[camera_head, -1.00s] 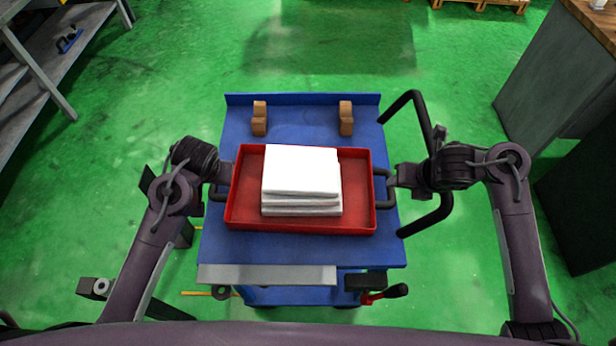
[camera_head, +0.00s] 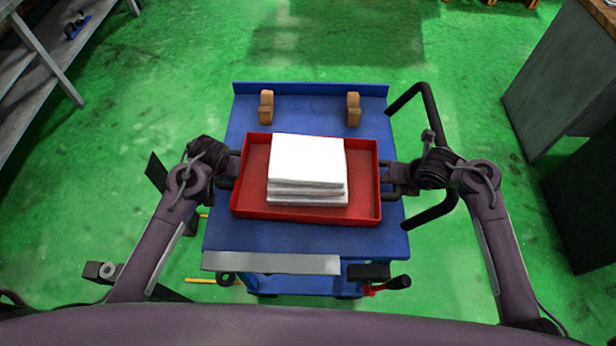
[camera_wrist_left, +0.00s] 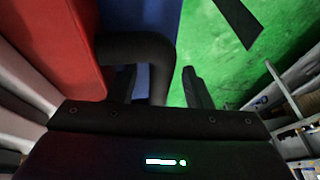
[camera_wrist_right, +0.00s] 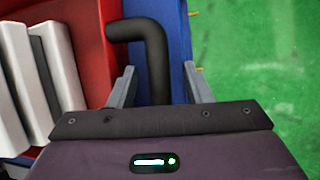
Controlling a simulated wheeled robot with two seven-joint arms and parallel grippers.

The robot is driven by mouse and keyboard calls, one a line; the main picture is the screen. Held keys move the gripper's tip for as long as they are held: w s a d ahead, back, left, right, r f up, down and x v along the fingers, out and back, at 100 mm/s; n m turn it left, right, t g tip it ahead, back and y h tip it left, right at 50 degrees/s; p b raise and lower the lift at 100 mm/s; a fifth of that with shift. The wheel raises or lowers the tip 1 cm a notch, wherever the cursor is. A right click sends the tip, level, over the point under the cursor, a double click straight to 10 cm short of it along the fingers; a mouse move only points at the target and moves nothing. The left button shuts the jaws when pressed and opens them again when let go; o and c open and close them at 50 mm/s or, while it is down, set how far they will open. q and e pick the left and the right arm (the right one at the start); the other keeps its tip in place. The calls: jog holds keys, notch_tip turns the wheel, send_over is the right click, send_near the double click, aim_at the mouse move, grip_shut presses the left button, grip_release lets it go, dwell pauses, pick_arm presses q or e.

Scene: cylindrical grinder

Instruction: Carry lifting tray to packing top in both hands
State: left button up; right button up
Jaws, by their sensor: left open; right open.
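The red lifting tray (camera_head: 245,208) sits on the blue cart top and holds a stack of white folded cloths or sheets (camera_head: 307,165). It has a dark handle on each short side. My left gripper (camera_head: 228,170) is at the left handle, and the left wrist view shows the black handle bar (camera_wrist_left: 155,60) between its parted fingers (camera_wrist_left: 158,85). My right gripper (camera_head: 393,178) is at the right handle. In the right wrist view the black handle bar (camera_wrist_right: 155,60) lies between its open fingers (camera_wrist_right: 158,88).
The blue cart (camera_head: 300,238) has two brown blocks (camera_head: 353,108) at its far end and a black push handle (camera_head: 440,200) on the right. A grey cabinet (camera_head: 560,80) stands far right and a grey shelf (camera_head: 45,70) far left.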

pick_arm(q)
jog(key=shift+f, duration=0.2)
pick_arm(e)
jog(key=shift+f, duration=0.15)
pick_arm(q)
grip_shut()
pick_arm(e)
grip_shut()
pick_arm(q)
jog(key=shift+w+r, duration=0.3)
pick_arm(e)
jog(key=shift+w+r, duration=0.3)
jog(key=shift+w, duration=0.05)
